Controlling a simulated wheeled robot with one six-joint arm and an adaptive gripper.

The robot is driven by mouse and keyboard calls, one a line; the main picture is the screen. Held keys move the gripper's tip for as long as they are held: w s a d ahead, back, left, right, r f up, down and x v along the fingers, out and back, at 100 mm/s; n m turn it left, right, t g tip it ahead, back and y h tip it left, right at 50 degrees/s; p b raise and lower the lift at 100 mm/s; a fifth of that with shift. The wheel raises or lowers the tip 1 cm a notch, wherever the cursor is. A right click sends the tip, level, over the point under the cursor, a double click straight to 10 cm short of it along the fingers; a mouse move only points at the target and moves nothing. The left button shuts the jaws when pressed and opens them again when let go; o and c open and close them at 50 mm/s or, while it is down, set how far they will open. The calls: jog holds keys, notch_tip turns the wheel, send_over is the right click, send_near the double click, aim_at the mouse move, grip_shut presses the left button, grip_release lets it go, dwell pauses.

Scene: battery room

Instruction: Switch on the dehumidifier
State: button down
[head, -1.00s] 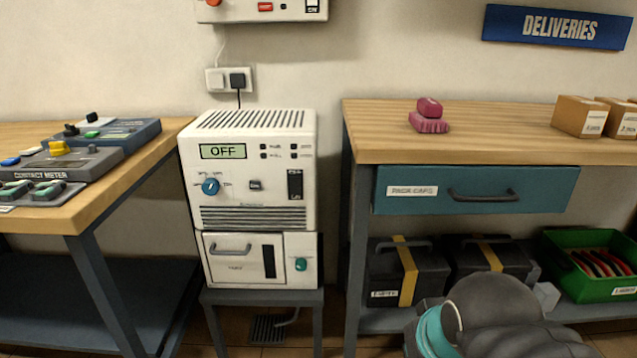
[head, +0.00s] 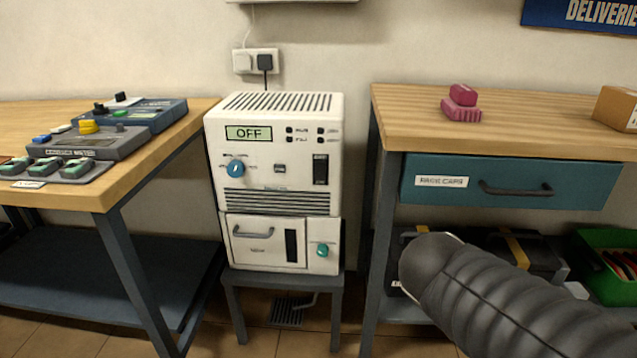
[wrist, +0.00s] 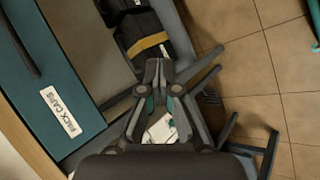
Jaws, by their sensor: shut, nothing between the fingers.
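The dehumidifier (head: 275,150) is a white box on a small grey stand between two benches. Its display (head: 249,133) reads OFF. Its front carries a blue round knob (head: 235,168), a small dark button (head: 280,169) and a black rocker switch (head: 320,169). Its lower part has a handled panel (head: 262,243) and a teal knob (head: 322,250). My gripper (wrist: 157,64) is shut and empty in the wrist view, with the drawer and floor beyond it. The head view shows my dark arm at lower right, but not my fingers.
A right bench (head: 550,132) has a teal drawer (head: 440,197) labelled PACK CAPS, with dark cases and a green bin (head: 600,250) beneath. A left bench (head: 60,188) holds meters. A black plug (head: 265,62) sits in the wall socket. Floor shows in front of the stand.

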aim_at(320, 178)
jog(key=w+a+r+n+t+h, duration=0.1)
jog(key=w+a+r+n+t, duration=0.2)
jog(key=w+a+n+t, duration=0.6)
jog(key=w+a+r+n+y, duration=0.1)
jog(key=w+a+n+y, duration=0.2)
jog(key=a+n, duration=0.4)
jog(key=w+a+n+t+y, duration=0.1)
jog(key=w+a+n+y, duration=0.2)
jog(key=a+n, duration=0.5)
jog(key=shift+w+a+r+n, duration=0.2)
jog(key=shift+w+r+n, duration=0.15)
jog(key=shift+w+n, duration=0.15)
jog(key=w, duration=0.4)
jog(key=w+f, duration=0.1)
jog(key=w, duration=0.8)
jog(key=shift+w+d+f+p, duration=0.3)
jog(key=shift+w+f, duration=0.05)
jog(key=shift+w, duration=0.1)
